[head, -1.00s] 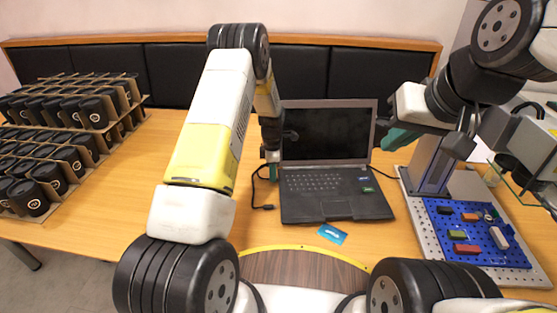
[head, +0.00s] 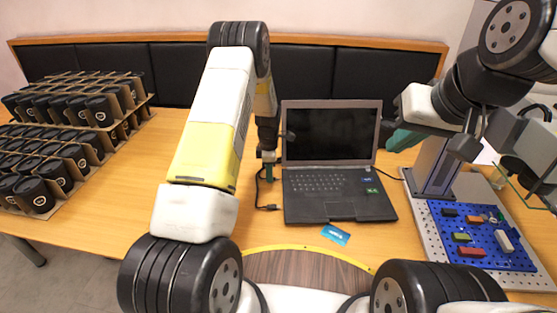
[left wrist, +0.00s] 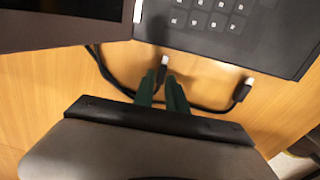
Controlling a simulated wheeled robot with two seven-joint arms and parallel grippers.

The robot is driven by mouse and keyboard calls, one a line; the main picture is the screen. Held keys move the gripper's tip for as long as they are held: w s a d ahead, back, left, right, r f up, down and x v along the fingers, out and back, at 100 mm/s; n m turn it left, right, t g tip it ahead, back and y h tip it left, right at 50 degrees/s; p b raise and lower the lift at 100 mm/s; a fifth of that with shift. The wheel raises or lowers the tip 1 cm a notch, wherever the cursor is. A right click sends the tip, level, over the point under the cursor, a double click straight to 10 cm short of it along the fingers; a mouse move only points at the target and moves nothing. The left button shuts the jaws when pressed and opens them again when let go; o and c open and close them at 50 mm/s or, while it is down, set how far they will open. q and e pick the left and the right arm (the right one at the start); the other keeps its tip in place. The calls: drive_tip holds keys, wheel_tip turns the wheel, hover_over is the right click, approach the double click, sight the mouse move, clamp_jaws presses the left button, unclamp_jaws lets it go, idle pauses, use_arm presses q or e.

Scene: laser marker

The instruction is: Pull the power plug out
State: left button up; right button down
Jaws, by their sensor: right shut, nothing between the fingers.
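The black laptop (head: 330,210) stands open on the table, its keyboard side showing at the top of the left wrist view (left wrist: 225,35). My left gripper (head: 268,166) is just left of the laptop, low over the table. In the left wrist view its green fingers (left wrist: 162,88) are close together around a dark plug (left wrist: 163,68) with a pale metal tip. The tip appears a little apart from the laptop's side edge. A second cable end (head: 268,207) lies loose on the table, also in the left wrist view (left wrist: 243,90). My right gripper (head: 403,138) is shut and empty, right of the screen.
A blue card (head: 335,235) lies in front of the laptop. A laser marker (head: 436,170) with a perforated plate and blue board (head: 480,225) stands at the right. Racks of black cups (head: 60,150) fill the table's left. A black cable runs right from the laptop.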

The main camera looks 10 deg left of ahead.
sight(268, 187)
use_arm(q)
drive_tip(key=shift+o, duration=1.2)
drive_tip(key=shift+r, duration=3.9)
drive_tip(key=shift+r, duration=0.1)
drive_tip(key=s+r+m+t+h, duration=0.1)
drive_tip(key=s+r+m, duration=0.35)
drive_tip(key=r, duration=0.65)
drive_tip(key=s+r+m+t+h, duration=0.15)
drive_tip(key=s+r+m, duration=0.35)
drive_tip(key=r, duration=0.6)
drive_tip(key=s+r+m+t, duration=0.1)
drive_tip(key=s+r+m, duration=0.2)
drive_tip(key=s, duration=0.4)
drive_tip(key=s+r+m+t, duration=0.1)
drive_tip(key=s+r+m, duration=0.2)
drive_tip(key=s, duration=0.5)
drive_tip(key=s+d+r+m+t, duration=0.1)
drive_tip(key=s+r+m, duration=0.2)
drive_tip(key=s+m, duration=0.2)
drive_tip(key=shift+s+r+t, duration=0.2)
drive_tip(key=shift+s+t, duration=0.15)
drive_tip(key=shift+s, duration=1.2)
